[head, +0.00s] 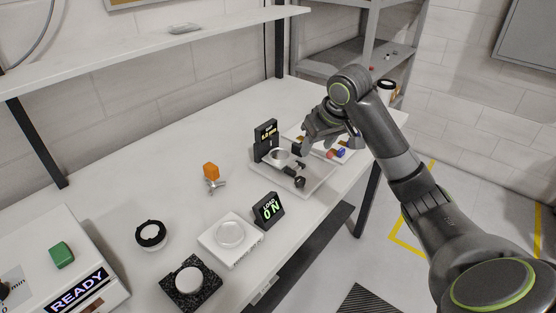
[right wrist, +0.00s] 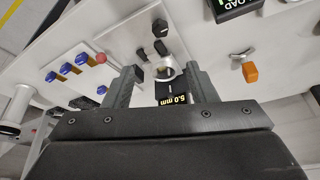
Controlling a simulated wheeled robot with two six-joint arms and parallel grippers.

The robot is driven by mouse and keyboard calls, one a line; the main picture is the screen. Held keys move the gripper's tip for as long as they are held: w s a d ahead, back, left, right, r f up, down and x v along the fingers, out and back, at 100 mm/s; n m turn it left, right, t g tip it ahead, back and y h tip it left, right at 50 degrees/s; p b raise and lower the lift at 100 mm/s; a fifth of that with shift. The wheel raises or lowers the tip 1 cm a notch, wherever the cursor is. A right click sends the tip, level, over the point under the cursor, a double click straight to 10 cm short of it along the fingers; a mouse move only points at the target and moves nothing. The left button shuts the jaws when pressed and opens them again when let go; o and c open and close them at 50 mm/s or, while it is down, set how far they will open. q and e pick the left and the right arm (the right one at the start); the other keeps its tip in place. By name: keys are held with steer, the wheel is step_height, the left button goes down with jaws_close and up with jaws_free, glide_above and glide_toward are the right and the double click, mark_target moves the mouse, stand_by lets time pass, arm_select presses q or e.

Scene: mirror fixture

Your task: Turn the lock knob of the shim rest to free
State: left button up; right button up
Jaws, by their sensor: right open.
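The mirror fixture is a light plate (head: 312,187) with a bright ring (head: 281,156) in a dark mount, beside a black display (head: 266,134). A dark knob (head: 300,182) stands near the plate's front corner; it also shows in the right wrist view (right wrist: 160,27). A smaller black part (head: 301,165) is near the ring. I cannot tell for sure which is the shim rest's lock knob. My right gripper (head: 322,148) is open and empty above the fixture. In the right wrist view its fingers (right wrist: 162,88) stand either side of the ring and display, apart from the knob. My left gripper is out of view.
A tray with blue and red pieces (head: 340,152) lies right of the fixture. A load display reading 0 N (head: 268,210), a white scale-like block (head: 230,240) and an orange-topped piece (head: 211,171) stand nearer. Bare table lies left of the fixture.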

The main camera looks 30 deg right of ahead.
steer(key=b, duration=0.9)
glide_toward(300, 179)
steer(key=x, duration=0.8)
steer(key=shift+f, duration=0.3)
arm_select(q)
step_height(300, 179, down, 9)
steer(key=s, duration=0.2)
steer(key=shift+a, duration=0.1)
